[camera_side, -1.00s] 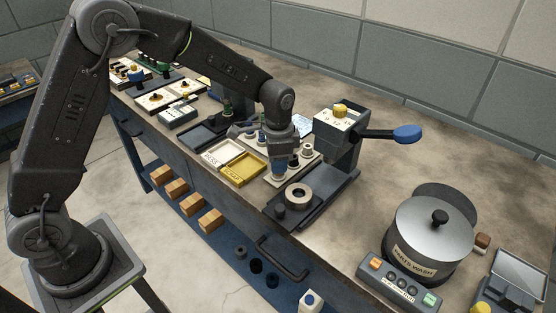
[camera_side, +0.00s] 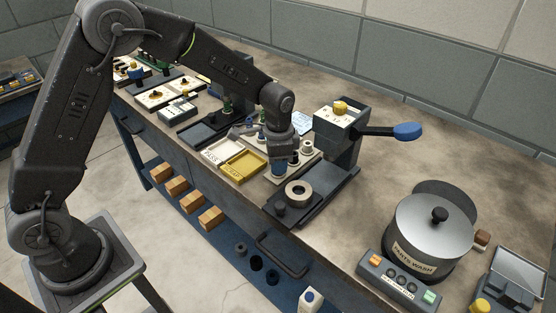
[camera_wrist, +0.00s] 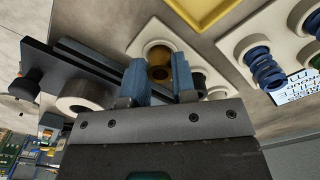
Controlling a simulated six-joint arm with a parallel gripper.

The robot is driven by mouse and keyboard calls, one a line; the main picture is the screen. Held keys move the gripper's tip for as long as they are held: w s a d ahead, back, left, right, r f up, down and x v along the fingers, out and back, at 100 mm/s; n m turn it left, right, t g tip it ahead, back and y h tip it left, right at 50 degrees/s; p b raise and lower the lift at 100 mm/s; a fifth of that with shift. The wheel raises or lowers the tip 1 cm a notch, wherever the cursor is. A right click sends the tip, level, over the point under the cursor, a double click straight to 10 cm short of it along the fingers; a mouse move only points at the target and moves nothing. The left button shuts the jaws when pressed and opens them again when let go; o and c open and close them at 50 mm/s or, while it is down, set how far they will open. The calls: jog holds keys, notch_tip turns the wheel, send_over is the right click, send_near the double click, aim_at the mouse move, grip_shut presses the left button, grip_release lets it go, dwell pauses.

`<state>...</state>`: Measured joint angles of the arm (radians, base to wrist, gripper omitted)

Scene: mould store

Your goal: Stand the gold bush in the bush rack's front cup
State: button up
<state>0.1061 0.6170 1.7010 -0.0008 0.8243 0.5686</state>
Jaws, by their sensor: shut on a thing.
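My gripper (camera_side: 279,168) is over the near end of the cream bush rack (camera_side: 268,177) in the side view, pointing down. In the wrist view, the blue fingertips of my gripper (camera_wrist: 158,80) are shut on the gold bush (camera_wrist: 159,70), a short hollow ring. The bush lines up with the cup at the near end of the rack (camera_wrist: 139,44). I cannot tell how far it is inside that cup. The fingers hide the bush in the side view. Other cups with grey and dark pieces stand farther along the rack.
A dark press (camera_side: 338,135) with a blue-knobbed lever (camera_side: 407,132) stands right of the rack. A pale ring (camera_side: 299,193) sits on its dark base in front. White and yellow trays (camera_side: 243,168) lie to the left. A parts-wash pot (camera_side: 432,232) is at right.

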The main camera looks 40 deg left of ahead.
jog(key=o, duration=1.4)
jog(key=shift+r, duration=0.1)
jog(key=shift+r, duration=3.65)
jog(key=shift+r, duration=0.1)
jog(key=s+a+r+n+t, duration=0.3)
jog(key=s+r+n, duration=0.1)
jog(key=s+r, duration=0.75)
jog(key=s+a+n+t, duration=0.2)
jog(key=s+n, duration=0.1)
jog(key=s, duration=1)
jog(key=shift+s+r+n+t, duration=0.2)
jog(key=shift+s+n+t, duration=0.1)
jog(key=shift+n, duration=0.1)
